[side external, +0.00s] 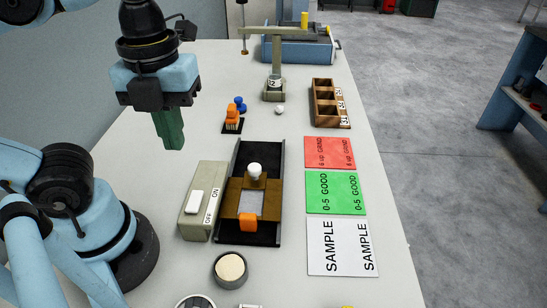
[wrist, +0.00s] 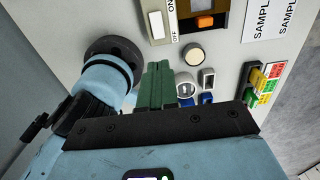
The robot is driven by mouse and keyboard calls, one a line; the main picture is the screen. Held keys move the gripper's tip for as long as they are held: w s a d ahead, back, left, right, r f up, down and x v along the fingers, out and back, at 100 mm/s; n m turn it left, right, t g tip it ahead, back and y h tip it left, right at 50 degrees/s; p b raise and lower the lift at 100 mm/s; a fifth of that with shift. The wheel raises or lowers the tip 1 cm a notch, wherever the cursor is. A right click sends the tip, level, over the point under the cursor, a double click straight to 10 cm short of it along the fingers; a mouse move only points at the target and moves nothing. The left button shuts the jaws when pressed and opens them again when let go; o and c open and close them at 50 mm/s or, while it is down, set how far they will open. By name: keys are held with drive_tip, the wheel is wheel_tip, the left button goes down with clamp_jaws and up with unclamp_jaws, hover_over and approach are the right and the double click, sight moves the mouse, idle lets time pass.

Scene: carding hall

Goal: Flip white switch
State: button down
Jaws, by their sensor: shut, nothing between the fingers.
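The white switch (side external: 196,202) is a rocker on a grey-green box (side external: 194,225) marked ON at the far end and OFF at the near end. In the wrist view the white switch (wrist: 157,24) shows at the top, beyond my fingers. My gripper (side external: 170,142) has green fingers pointing down, closed together and empty. It hangs above the table, up and to the left of the switch box in the side view, apart from it. The fingers also show in the wrist view (wrist: 158,80). I cannot tell for sure which way the rocker is tipped.
A black and brown fixture (side external: 248,230) with a white knob and orange block stands right beside the switch box. A round pot (side external: 230,270) is in front. Red, green and white SAMPLE cards (side external: 340,260) lie to the right. A wooden rack (side external: 322,115) stands further back.

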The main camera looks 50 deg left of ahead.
sight(195, 201)
wheel_tip(195, 201, down, 14)
drive_tip(key=shift+r, duration=0.2)
idle(0.5)
drive_tip(key=shift+f, duration=0.15)
drive_tip(key=shift+s+d+f, duration=0.25)
drive_tip(key=shift+f, duration=0.3)
drive_tip(key=shift+w+a+r, duration=0.25)
drive_tip(key=shift+w+a, duration=0.35)
drive_tip(key=shift+a, duration=0.1)
wheel_tip(195, 201, up, 15)
drive_tip(key=shift+d+f, duration=0.15)
idle(0.8)
